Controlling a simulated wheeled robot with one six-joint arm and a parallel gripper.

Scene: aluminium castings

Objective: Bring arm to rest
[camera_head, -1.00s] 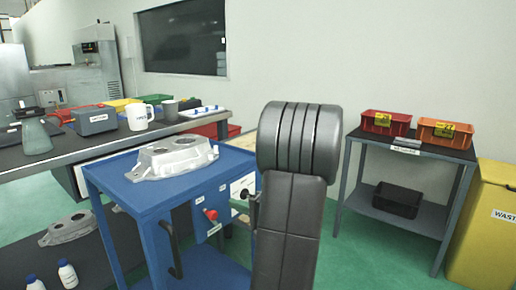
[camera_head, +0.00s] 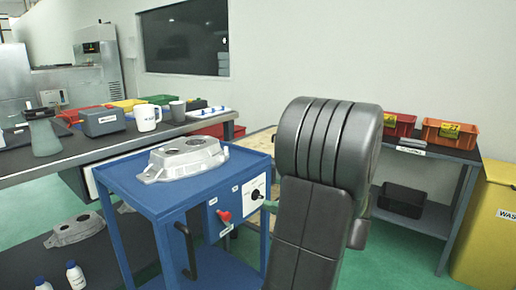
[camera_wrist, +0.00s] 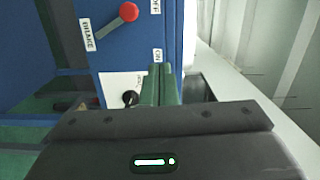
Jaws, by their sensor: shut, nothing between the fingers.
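My arm rises in the foreground of the head view, and its links hide part of the scene there. My gripper (camera_wrist: 159,84) shows in the wrist view with its two green fingers together and nothing between them. The fingers point toward the front panel of the blue cart, which carries a red lever knob (camera_wrist: 129,12) and a black dial on a white plate (camera_wrist: 131,98). I cannot tell how far the fingertips are from the panel. The blue cart (camera_head: 166,205) stands left of my arm, with a grey casting (camera_head: 183,158) on its top.
A long workbench (camera_head: 60,163) behind the cart holds a mug (camera_head: 146,118), a grey box (camera_head: 98,121) and coloured bins. A side table (camera_head: 457,155) at right carries red and orange bins. A yellow waste bin (camera_head: 480,240) stands far right. Another casting (camera_head: 75,228) lies low at left.

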